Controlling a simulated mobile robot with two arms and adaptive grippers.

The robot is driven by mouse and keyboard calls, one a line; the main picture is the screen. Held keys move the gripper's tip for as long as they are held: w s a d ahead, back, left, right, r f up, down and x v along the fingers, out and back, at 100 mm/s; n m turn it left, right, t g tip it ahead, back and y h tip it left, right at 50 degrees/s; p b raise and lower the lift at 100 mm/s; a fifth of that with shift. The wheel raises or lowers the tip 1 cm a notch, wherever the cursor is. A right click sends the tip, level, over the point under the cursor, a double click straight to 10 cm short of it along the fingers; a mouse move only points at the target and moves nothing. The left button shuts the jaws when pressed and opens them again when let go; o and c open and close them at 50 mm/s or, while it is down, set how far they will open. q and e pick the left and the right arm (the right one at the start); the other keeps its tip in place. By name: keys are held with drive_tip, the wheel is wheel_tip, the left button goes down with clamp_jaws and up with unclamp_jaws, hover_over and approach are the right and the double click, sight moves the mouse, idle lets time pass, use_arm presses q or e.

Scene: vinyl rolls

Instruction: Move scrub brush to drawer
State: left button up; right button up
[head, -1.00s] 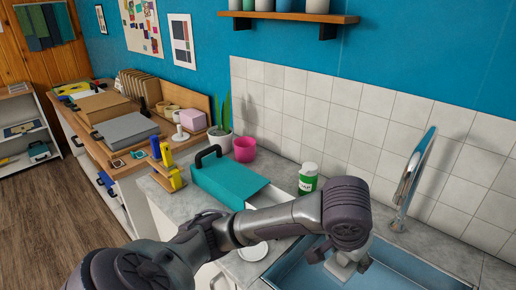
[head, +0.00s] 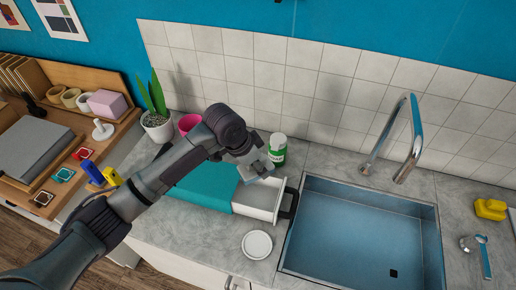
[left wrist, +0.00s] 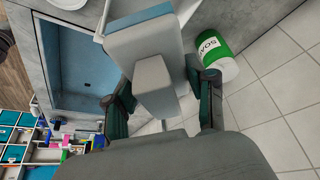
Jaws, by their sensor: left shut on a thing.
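My left gripper (head: 250,160) is shut on the grey scrub brush (head: 259,172) and holds it above the open white drawer (head: 262,198) of the teal box (head: 205,186). In the left wrist view the two fingers (left wrist: 163,103) stand either side of the brush's grey grip, and its block (left wrist: 145,45) is beyond. The brush looks apart from the drawer, though the exact gap is unclear. The drawer sticks out toward the sink, with a dark handle on its front. My arm hides part of the teal box. My right gripper is not in view.
The green and white soap can (head: 277,150) stands just behind the drawer. The blue sink (head: 360,240) with a tall faucet (head: 412,140) is to the right. A white dish (head: 257,245) lies in front. A pink cup (head: 189,123) and potted plant (head: 157,125) are behind my arm.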

use_arm(q)
drive_tip(key=shift+s+d+m, duration=0.1)
drive_tip(key=shift+d+m, duration=0.2)
drive_tip(key=shift+d, duration=0.3)
drive_tip(key=shift+a+f, duration=0.1)
drive_tip(key=shift+a, duration=0.25)
drive_tip(key=shift+w+a, duration=0.15)
drive_tip(key=shift+w, duration=0.05)
drive_tip(key=shift+f, duration=0.35)
drive_tip(key=shift+s+f+b, duration=0.1)
drive_tip(key=shift+f+b, duration=0.4)
drive_tip(key=shift+f, duration=0.15)
wheel_tip(320, 180, down, 5)
drive_tip(key=shift+b, duration=1.05)
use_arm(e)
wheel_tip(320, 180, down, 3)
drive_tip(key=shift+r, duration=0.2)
use_arm(q)
drive_tip(key=shift+f, duration=0.1)
